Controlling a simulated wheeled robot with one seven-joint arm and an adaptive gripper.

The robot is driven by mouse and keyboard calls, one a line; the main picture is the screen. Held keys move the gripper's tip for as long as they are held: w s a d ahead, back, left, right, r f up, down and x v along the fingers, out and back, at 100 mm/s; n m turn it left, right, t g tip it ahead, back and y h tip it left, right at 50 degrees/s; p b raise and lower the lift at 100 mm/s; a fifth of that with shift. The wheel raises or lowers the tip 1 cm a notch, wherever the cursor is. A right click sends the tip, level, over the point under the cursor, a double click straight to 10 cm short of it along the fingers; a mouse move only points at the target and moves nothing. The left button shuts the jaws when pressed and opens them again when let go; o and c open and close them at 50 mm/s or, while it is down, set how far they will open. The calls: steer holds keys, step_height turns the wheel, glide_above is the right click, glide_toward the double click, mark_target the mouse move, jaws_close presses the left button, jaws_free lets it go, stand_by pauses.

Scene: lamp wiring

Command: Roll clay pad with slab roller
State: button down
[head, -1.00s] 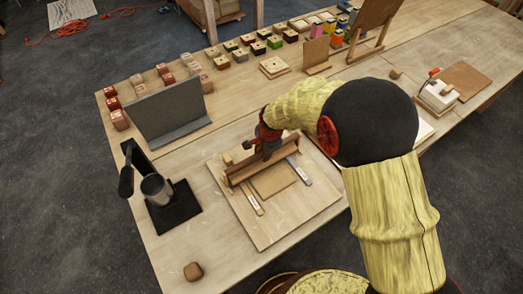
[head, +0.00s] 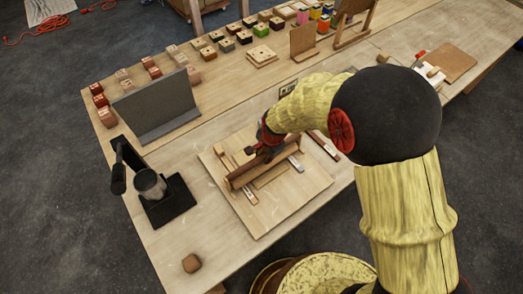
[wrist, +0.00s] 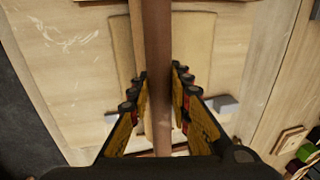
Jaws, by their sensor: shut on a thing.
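My gripper (head: 266,152) is shut on the wooden slab roller (head: 244,173), a long brown bar above the work board (head: 300,203). In the wrist view, the fingers of my gripper (wrist: 158,82) sit on either side of the roller (wrist: 157,30). The tan clay pad (head: 270,178) lies flat on the board, and a narrow strip of it shows in front of the roller. In the wrist view, the pad (wrist: 193,45) shows on both sides of the roller. Whether the roller touches the pad is hard to tell.
A thin strip (head: 295,163) lies beside the pad on the board. A black stand with a metal cup (head: 150,184) stands left of the board. A grey upright panel (head: 155,105) and rows of small blocks stand behind. A brown block (head: 191,263) lies near the front edge.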

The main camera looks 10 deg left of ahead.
steer(key=shift+s+d, duration=1.25)
steer(key=shift+d, duration=0.2)
steer(key=shift+w+a+p, duration=0.45)
steer(key=shift+w+a, duration=1.1)
steer(key=shift+a, duration=0.15)
steer(key=shift+w+a+f, duration=0.1)
steer(key=shift+w+a, duration=0.75)
steer(key=shift+a, duration=0.2)
steer(key=shift+w+a+f, duration=0.1)
steer(key=shift+w+a, duration=0.75)
steer(key=shift+a, duration=0.2)
steer(key=shift+w+a+r, duration=0.1)
steer(key=shift+w+a, duration=0.5)
steer(key=shift+a, duration=0.2)
steer(key=shift+w+a, duration=0.6)
steer(key=shift+a, duration=0.15)
steer(key=shift+r, duration=0.15)
